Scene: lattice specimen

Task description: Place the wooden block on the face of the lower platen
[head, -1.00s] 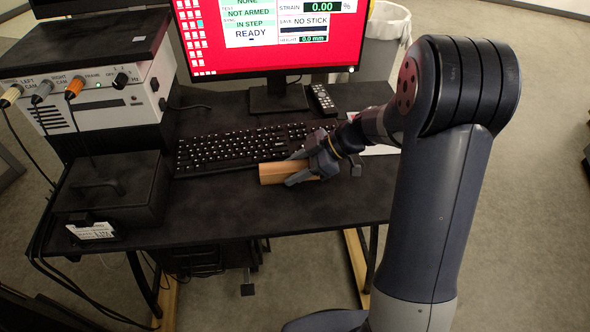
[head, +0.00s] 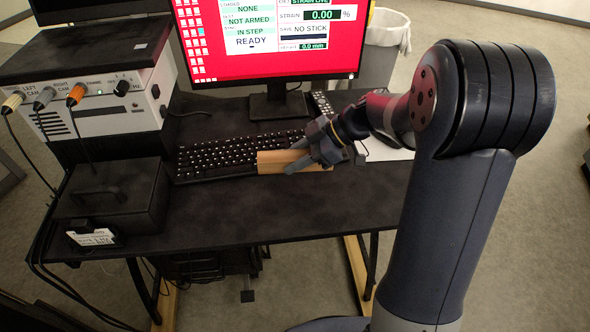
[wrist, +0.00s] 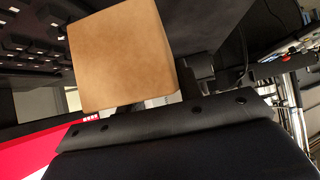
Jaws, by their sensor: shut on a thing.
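The wooden block (head: 282,162) is light brown and held out to the left of my gripper (head: 308,157), over the front right of the keyboard. My gripper is shut on the block, with fingers on its near and far sides. In the wrist view the block (wrist: 122,58) fills the upper middle, seen on one face and tilted; the fingertips are mostly hidden there. I cannot make out the lower platen in either view.
A black keyboard (head: 215,158), a remote (head: 321,104) and a monitor (head: 270,40) are on the black desk (head: 240,215). A dark box (head: 110,200) and a grey instrument with cables (head: 95,115) stand at the left. The desk's front strip is clear.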

